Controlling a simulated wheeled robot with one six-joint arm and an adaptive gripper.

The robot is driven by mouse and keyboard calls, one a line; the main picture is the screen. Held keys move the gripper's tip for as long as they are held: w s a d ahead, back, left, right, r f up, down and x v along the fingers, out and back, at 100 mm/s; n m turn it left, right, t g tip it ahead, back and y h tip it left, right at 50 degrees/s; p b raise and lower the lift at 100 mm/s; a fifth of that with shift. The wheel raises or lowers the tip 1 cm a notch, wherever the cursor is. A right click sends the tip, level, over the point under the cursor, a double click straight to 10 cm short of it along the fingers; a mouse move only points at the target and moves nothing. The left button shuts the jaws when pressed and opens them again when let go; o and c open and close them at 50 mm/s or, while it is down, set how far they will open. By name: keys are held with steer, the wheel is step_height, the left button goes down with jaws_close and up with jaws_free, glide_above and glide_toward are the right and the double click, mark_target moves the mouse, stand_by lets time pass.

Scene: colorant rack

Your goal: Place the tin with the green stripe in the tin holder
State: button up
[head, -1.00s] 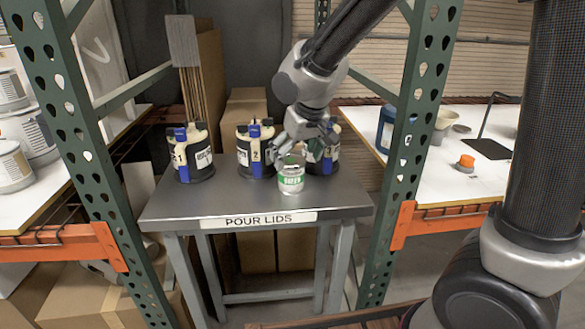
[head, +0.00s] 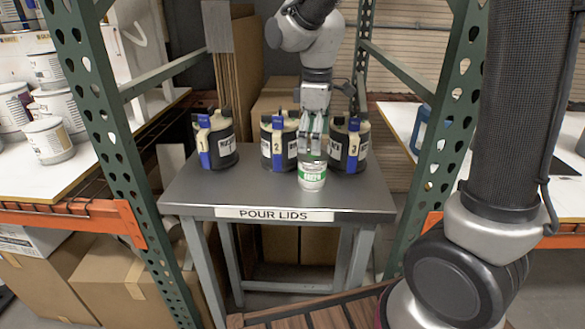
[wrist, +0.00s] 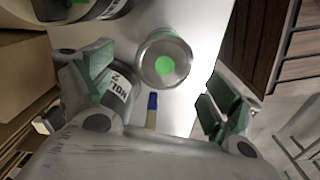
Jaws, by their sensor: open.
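The tin with the green stripe (head: 312,176) stands upright near the front edge of the metal table, in front of the canisters. It is a small pale tin with a green band. In the wrist view the tin (wrist: 165,60) shows from above, with a green dot on its silver lid. My gripper (head: 313,146) points down just above and behind the tin in the head view. In the wrist view its green-padded fingers (wrist: 155,92) are spread wide, with nothing held between them. I cannot make out a tin holder in either view.
Canisters with blue handles, numbered 1 (head: 215,145), 2 (head: 279,143) and 3 (head: 349,145), stand close around my gripper. The metal table (head: 245,195) has bare room at its front left. Green rack posts (head: 110,150) flank it. White tins (head: 47,140) crowd the left shelf.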

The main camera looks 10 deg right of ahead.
mark_target(312, 166)
steer(key=shift+w+f+n, duration=0.1)
steer(key=shift+f+n, duration=0.1)
steer(key=shift+n, duration=0.2)
steer(key=shift+a+f, duration=0.1)
steer(key=shift+f, duration=0.25)
steer(key=f, duration=0.6)
steer(key=shift+s+f, duration=0.3)
steer(key=shift+f, duration=0.1)
steer(key=c, duration=1.8)
steer(key=shift+r, duration=0.2)
